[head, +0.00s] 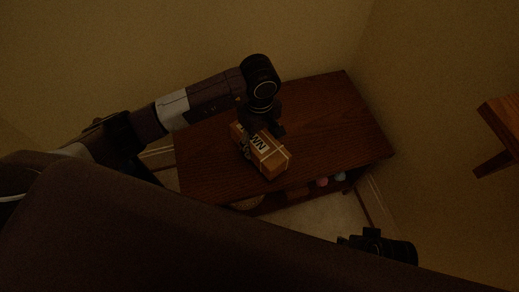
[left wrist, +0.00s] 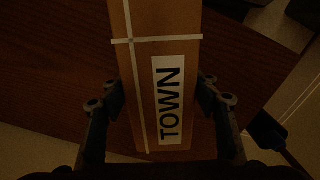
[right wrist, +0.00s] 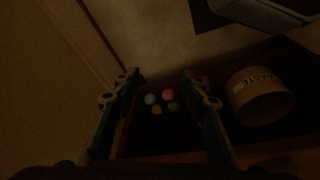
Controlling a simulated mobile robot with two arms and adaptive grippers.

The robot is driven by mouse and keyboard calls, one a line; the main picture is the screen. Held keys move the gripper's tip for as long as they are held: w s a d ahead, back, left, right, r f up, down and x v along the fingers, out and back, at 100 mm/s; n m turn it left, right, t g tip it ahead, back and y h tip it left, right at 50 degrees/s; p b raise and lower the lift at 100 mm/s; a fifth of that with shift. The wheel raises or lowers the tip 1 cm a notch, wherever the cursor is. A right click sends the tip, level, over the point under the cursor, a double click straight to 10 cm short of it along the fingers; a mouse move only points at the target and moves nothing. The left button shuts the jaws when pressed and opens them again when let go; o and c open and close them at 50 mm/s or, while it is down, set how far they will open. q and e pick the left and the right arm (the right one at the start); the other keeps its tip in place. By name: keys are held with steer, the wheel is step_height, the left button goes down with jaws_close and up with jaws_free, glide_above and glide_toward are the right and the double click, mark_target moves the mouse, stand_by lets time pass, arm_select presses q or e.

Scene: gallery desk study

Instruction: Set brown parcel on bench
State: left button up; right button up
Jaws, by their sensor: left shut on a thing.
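The brown parcel (head: 270,160) is a box with pale string and a white label; the label reads TOWN in the left wrist view (left wrist: 145,90). It is over the top of the dark wooden bench (head: 330,120), near its front edge; I cannot tell whether it touches the wood. My left gripper (head: 258,138) comes down from above and is shut on the parcel, one finger on each side. My right gripper (right wrist: 165,88) is open and empty; in the head view it is low, in front of the bench's right part (head: 375,243).
Several small coloured balls (right wrist: 168,96) and a round bin marked WASTE (right wrist: 258,98) sit under the bench top. Another wooden piece (head: 503,120) juts in at the right edge. Walls stand close behind and right of the bench. The bench's back and right top are clear.

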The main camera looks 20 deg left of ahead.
arm_select(q)
step_height(320, 180, down, 4)
steer(key=shift+r+b, duration=0.15)
steer(key=shift+b, duration=0.2)
steer(key=shift+f, duration=0.25)
arm_select(e)
steer(key=v, duration=0.2)
steer(key=shift+w+r, duration=0.15)
steer(key=shift+r, duration=0.25)
arm_select(q)
steer(key=shift+f, duration=0.15)
arm_select(e)
steer(key=shift+d+r, duration=0.1)
steer(key=shift+r, duration=0.25)
arm_select(q)
steer(key=o, duration=1.5)
arm_select(e)
steer(key=shift+r, duration=0.2)
